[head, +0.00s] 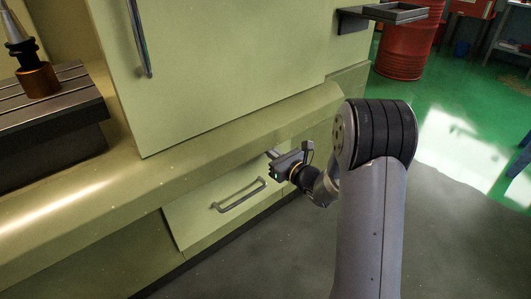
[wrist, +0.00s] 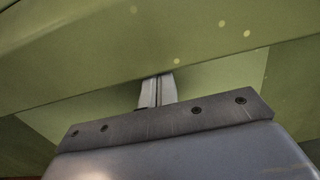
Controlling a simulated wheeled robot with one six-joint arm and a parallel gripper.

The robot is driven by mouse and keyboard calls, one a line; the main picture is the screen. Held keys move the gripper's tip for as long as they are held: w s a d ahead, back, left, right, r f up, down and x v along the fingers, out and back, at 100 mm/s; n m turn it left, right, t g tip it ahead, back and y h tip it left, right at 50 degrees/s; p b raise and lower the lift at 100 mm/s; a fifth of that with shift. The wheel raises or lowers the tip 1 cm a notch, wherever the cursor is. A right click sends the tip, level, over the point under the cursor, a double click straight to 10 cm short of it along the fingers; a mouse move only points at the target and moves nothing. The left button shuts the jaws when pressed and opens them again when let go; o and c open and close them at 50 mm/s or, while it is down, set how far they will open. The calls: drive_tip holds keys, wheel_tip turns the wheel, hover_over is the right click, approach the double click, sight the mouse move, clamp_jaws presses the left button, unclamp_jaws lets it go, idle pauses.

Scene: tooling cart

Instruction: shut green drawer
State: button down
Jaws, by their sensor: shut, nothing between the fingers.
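The green drawer (head: 198,212) is low in the machine's pale green base, under a sloping ledge, with a grey bar handle (head: 240,196) across its front. I cannot tell whether it stands out from the base. My gripper (head: 273,156) is near the drawer's upper right part, above and right of the handle. In the wrist view my gripper (wrist: 158,80) has its fingers together and empty, pointing at the drawer front (wrist: 215,82) just below the ledge. I cannot tell whether the fingertips touch it. The handle does not show in the wrist view.
The sloping green ledge (head: 205,150) overhangs the drawer. A large cabinet door (head: 210,65) with a long handle is above. A dark slotted table (head: 45,125) is at the left, and a red drum (head: 405,50) is at the back right. Grey floor (head: 290,245) is open in front.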

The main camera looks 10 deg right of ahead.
drive_tip(key=p+v, duration=0.1)
drive_tip(key=v, duration=1)
drive_tip(key=shift+p, duration=0.35)
drive_tip(key=shift+d, duration=0.1)
drive_tip(key=b+x, duration=0.1)
drive_tip(key=x, duration=1.3)
drive_tip(key=shift+s, duration=0.1)
